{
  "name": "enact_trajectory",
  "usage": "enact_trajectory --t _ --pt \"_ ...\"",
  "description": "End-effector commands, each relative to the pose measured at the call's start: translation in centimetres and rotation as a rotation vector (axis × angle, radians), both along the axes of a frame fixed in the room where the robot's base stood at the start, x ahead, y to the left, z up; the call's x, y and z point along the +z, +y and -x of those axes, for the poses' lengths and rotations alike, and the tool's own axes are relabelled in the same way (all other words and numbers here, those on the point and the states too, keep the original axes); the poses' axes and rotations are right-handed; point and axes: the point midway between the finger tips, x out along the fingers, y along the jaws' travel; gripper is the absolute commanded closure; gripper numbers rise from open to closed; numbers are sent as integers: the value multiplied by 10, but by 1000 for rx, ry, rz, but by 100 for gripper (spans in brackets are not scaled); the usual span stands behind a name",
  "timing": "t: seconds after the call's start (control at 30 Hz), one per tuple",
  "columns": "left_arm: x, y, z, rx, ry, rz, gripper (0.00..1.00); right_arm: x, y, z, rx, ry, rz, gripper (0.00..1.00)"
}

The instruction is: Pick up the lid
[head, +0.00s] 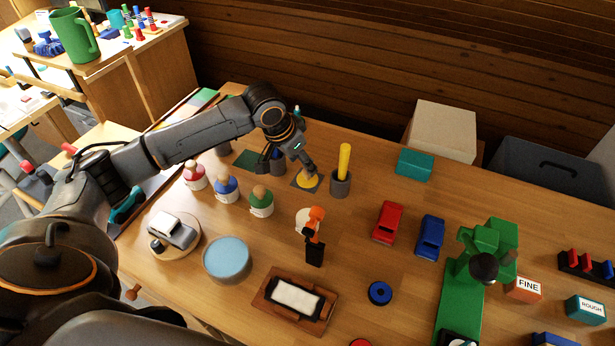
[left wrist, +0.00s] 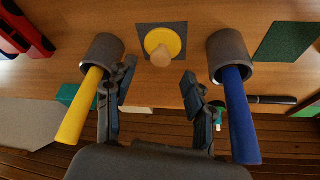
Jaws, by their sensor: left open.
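The lid (head: 307,181) is a yellow disc with a round wooden knob. It lies on a dark square pad on the wooden table, and the left wrist view shows the lid (left wrist: 166,43) from above with its knob pointing towards the camera. My left gripper (head: 296,166) is just above and beside the lid in the head view and partly covers it. In the left wrist view my left gripper (left wrist: 158,82) has its fingers spread, with nothing between them and the lid ahead of the fingertips. My right gripper is not in view.
Dark cups flank the lid, one with a yellow rod (left wrist: 84,105), one with a blue rod (left wrist: 238,115). Red, blue and green knobbed jars (head: 261,203) stand left of it. An orange-and-black tool (head: 315,240) stands in front. Red and blue cars (head: 387,222) are on the right.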

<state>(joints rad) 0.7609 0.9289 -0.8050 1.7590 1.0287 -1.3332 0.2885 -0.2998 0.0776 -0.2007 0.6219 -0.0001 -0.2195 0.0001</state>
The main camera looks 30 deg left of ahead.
Motion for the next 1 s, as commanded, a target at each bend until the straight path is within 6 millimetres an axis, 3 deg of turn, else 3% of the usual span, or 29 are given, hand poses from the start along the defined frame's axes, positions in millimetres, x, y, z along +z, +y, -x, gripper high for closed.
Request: enact_trajectory --t 0.3,0.63,0.87,0.9,1.0 --pt "-41 -4 -13 1 2 1 46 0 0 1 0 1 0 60" --pt "-49 -5 -17 -1 1 -2 46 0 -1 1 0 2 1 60" --pt "-48 -5 -17 -1 1 -2 91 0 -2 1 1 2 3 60" --pt "-48 -5 -17 -1 1 -2 95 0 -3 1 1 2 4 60" --pt "-48 -5 -17 -1 1 -2 96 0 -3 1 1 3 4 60"
